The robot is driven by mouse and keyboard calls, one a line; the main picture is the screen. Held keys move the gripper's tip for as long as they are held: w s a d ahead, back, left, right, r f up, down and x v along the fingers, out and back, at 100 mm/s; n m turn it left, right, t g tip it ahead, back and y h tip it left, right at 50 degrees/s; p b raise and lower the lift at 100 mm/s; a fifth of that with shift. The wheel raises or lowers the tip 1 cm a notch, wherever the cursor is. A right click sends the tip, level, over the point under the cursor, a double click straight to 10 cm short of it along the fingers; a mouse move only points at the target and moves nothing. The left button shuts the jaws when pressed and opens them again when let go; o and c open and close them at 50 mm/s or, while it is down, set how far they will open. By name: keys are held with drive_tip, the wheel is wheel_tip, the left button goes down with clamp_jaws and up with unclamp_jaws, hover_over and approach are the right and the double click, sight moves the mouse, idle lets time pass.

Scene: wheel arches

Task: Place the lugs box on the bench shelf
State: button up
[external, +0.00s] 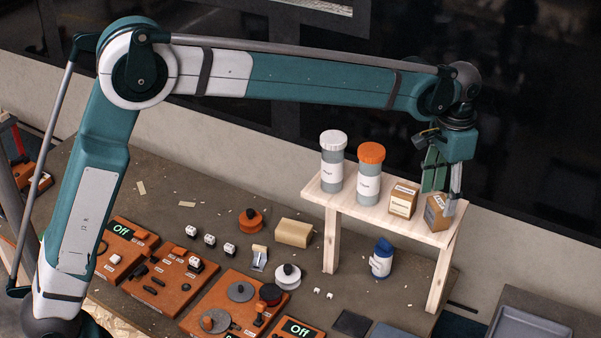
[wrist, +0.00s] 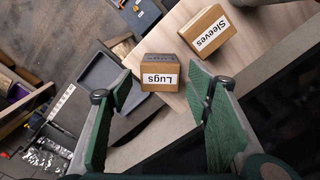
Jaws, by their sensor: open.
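The lugs box (external: 437,213), a small brown carton, rests at the right end of the pale wooden bench shelf (external: 345,205). In the wrist view the lugs box (wrist: 160,78) shows its white "Lugs" label upside down, near the shelf edge. My gripper (external: 444,186) is over the shelf's right end, right at the box. Its green fingers are spread apart. In the wrist view my gripper (wrist: 163,92) has one finger on each side of the box, with visible gaps.
The Sleeves box (external: 403,199) stands close left of the lugs box. An orange-capped bottle (external: 370,172) and a white-capped bottle (external: 333,162) stand further left on the shelf. A blue-capped bottle (external: 381,258) is below. A grey tray (external: 528,327) lies at lower right.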

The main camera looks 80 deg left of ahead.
sight(437, 204)
drive_tip(key=shift+r+b, duration=0.5)
drive_tip(key=shift+r, duration=2.95)
drive_tip(key=shift+s+d+r, duration=0.15)
drive_tip(key=shift+s+r, duration=0.1)
drive_tip(key=shift+s, duration=0.2)
drive_tip(key=s+d+r+t, duration=0.2)
drive_tip(key=s+d, duration=0.1)
drive_tip(key=s, duration=1)
drive_tip(key=s+d+r+t, duration=0.2)
drive_tip(key=s+d, duration=0.1)
drive_tip(key=s, duration=0.9)
drive_tip(key=s+d+f+t, duration=0.1)
drive_tip(key=s+f, duration=0.5)
drive_tip(key=s, duration=0.6)
drive_tip(key=s+d+f+t, duration=0.2)
drive_tip(key=s+f, duration=0.5)
drive_tip(key=s, duration=0.5)
drive_tip(key=shift+d, duration=0.45)
